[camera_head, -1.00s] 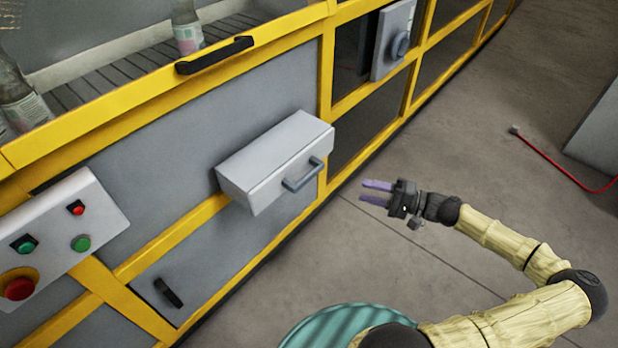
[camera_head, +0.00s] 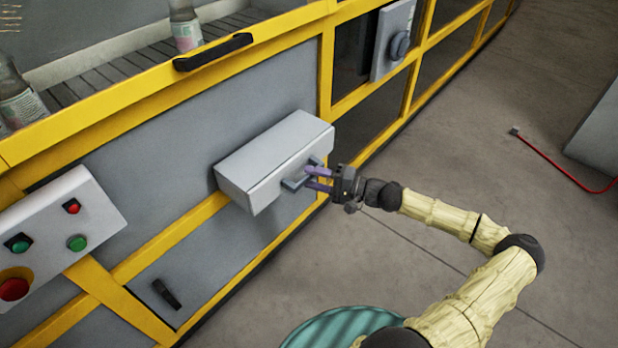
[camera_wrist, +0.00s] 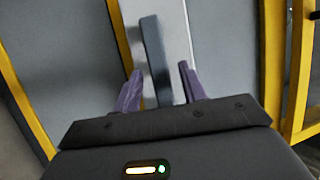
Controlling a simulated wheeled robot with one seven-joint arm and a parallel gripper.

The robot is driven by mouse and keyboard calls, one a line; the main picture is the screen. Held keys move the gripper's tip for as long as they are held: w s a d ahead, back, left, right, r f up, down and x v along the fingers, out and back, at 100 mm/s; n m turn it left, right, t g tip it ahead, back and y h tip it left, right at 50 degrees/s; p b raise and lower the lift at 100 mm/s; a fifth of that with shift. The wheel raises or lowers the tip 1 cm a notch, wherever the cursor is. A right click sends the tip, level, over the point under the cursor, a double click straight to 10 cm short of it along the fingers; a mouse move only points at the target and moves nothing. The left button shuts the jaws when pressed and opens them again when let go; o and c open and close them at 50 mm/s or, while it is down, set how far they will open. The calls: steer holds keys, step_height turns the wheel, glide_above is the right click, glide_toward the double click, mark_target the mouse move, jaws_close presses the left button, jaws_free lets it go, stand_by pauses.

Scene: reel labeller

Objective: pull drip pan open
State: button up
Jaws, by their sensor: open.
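The drip pan (camera_head: 265,165) is a light grey box front that stands out from the machine's grey panel in the head view. Its grey bar handle (camera_head: 292,182) is on the face toward my arm. My gripper (camera_head: 318,178) is at the handle with its purple fingers open. In the wrist view the handle (camera_wrist: 155,55) runs between the two spread fingers of my gripper (camera_wrist: 160,85), with the pan front (camera_wrist: 178,35) behind it. A gap shows on the right side of the handle; contact on the left is hard to tell.
A yellow frame (camera_head: 170,247) surrounds the panels. A control box (camera_head: 60,225) with buttons is at the left. A lower door has a black handle (camera_head: 166,293). Bottles (camera_head: 186,28) stand on the conveyor above.

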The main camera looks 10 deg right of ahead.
steer(key=shift+x, duration=0.85)
jaws_close()
